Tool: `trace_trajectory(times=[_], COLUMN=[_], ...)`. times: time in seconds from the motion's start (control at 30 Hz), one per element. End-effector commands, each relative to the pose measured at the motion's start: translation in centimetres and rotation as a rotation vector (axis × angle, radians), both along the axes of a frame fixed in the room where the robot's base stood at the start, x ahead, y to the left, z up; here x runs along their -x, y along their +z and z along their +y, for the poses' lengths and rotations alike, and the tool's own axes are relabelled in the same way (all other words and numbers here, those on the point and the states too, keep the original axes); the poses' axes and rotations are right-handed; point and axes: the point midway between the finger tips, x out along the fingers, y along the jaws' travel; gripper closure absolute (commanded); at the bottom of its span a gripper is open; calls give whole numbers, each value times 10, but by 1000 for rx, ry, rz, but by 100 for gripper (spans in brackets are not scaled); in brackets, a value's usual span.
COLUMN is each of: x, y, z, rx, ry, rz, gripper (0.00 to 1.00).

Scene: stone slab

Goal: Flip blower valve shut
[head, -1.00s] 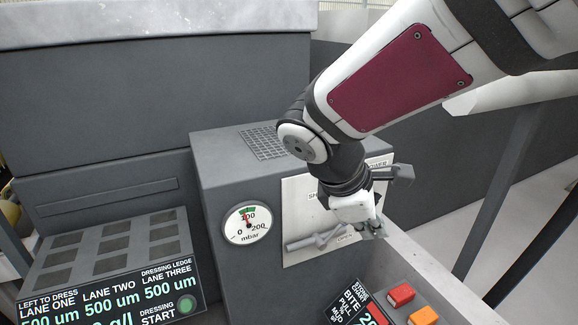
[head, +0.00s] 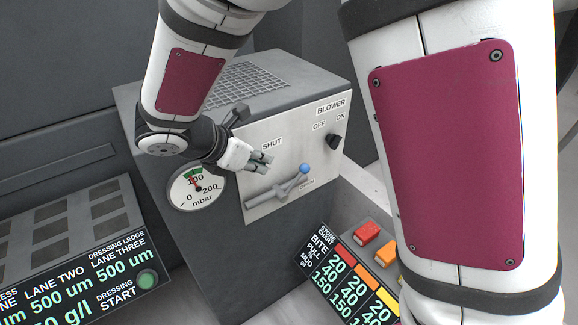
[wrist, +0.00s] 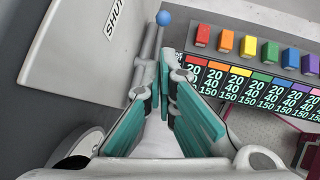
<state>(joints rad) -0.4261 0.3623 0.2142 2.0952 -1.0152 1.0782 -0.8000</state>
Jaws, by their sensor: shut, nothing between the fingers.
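The blower valve is a grey lever with a blue ball knob (head: 305,168) on the pale panel (head: 285,135) of a grey cabinet. The lever (head: 275,192) slants to the right, its knob just above the OPEN label; the SHUT label (head: 272,145) is higher and to the left. My gripper (head: 266,163) is shut and empty, in front of the panel between the SHUT label and the lever. In the wrist view its teal-padded fingers point towards the lever, and the blue knob shows just beyond the fingertips. Whether they touch the lever is unclear.
A round mbar gauge (head: 198,188) is left of the panel, its needle near 100. A black BLOWER knob (head: 334,141) sits on the panel's right. Below right are a chart display (head: 350,285) and coloured blocks (head: 367,232). A lane display (head: 80,280) is at lower left.

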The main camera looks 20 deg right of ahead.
Motion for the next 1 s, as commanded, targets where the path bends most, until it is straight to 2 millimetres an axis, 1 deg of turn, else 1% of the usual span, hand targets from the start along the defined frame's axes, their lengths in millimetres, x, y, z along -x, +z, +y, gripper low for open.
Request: trace_trajectory(times=[0.13, 0.27, 0.7, 0.8, 1.0], x=[-2, -8, -38, -45, -52], y=[-5, -17, -77, -84, -92], z=[-4, -15, -65, -75, -87], rx=[0, 1, 0, -1, 0], ry=[-2, -6, -6, -6, -4], rz=[1, 1, 2, 1, -1], gripper=[100, 100, 100, 100, 100])
